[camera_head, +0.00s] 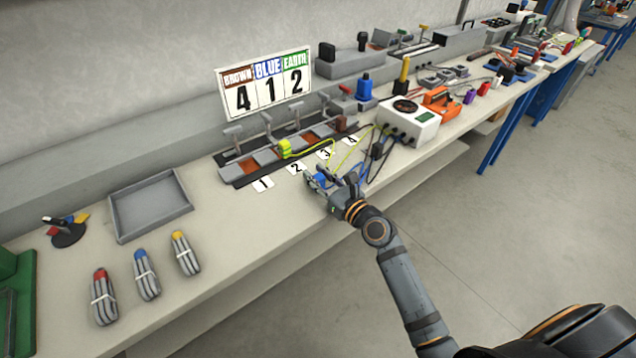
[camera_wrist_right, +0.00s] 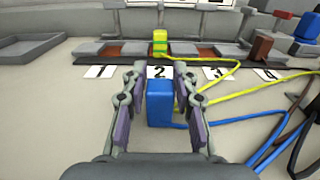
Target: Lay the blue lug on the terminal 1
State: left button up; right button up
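The blue lug (camera_wrist_right: 160,103) is upright between the fingers of my right gripper (camera_wrist_right: 160,110) in the right wrist view. A narrow gap shows on each side of it, so the fingers are open around it. In the head view my right gripper (camera_head: 334,184) partly hides the blue lug (camera_head: 320,181), near the front edge of the bench, right of label 2. Terminal 1 (camera_head: 241,168) is the leftmost bay of the terminal row, behind label 1 (camera_head: 262,184), and is bare. My left gripper is not in view.
A yellow-green lug (camera_head: 284,148) is at terminal 2, and a brown lug (camera_wrist_right: 262,46) is at terminal 4. Cables run from the white charger box (camera_head: 410,120). A sign (camera_head: 266,84) reads brown 4, blue 1, earth 2. A grey tray (camera_head: 150,232) stands left.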

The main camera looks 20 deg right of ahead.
jog(key=c, duration=0.4)
jog(key=shift+c, duration=0.2)
jog(key=shift+r, duration=0.15)
